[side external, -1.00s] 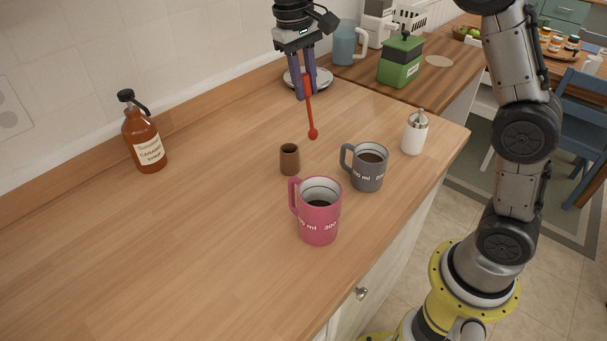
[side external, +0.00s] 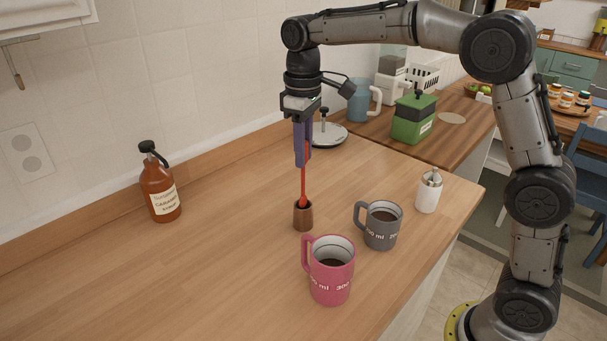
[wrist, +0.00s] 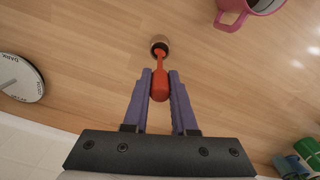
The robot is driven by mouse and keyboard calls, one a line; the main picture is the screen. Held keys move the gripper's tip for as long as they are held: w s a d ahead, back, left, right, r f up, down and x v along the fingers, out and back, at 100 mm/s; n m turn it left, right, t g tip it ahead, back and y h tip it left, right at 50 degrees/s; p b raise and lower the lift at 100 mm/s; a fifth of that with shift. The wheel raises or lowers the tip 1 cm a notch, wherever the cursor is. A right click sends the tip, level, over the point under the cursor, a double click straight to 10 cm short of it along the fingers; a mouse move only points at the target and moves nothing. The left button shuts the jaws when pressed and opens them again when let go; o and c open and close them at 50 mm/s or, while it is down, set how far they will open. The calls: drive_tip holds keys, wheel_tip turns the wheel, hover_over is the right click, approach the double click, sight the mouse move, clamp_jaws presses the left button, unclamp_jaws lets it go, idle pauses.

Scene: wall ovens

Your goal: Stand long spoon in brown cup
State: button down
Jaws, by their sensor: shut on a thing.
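The long spoon (side external: 303,182) is red and hangs upright below my gripper, its handle between the fingers. Its lower end is at the mouth of the brown cup (side external: 303,219), a small cup standing on the wooden counter; how deep it reaches inside is hidden. My gripper (side external: 303,160), with purple fingers, is shut on the spoon's handle above the cup. In the wrist view my gripper (wrist: 160,82) holds the spoon (wrist: 160,84), and its far end meets the brown cup (wrist: 160,43).
A pink mug (side external: 331,282) and a grey mug (side external: 382,229) stand close to the cup, at front and right. A white jar (side external: 429,192) is at the counter's right edge. A syrup bottle (side external: 160,190) stands by the wall. The counter at left is clear.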

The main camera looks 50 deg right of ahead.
hover_over(303, 195)
drive_tip(key=shift+w+d+f, duration=0.1)
drive_tip(key=shift+f, duration=0.95)
drive_tip(key=shift+w+d+f, duration=0.1)
drive_tip(key=shift+f, duration=1.05)
drive_tip(key=c, duration=0.7)
unclamp_jaws()
wheel_tip(303, 195, up, 12)
drive_tip(key=shift+f, duration=0.25)
drive_tip(key=shift+s+r, duration=0.1)
drive_tip(key=shift+r, duration=0.3)
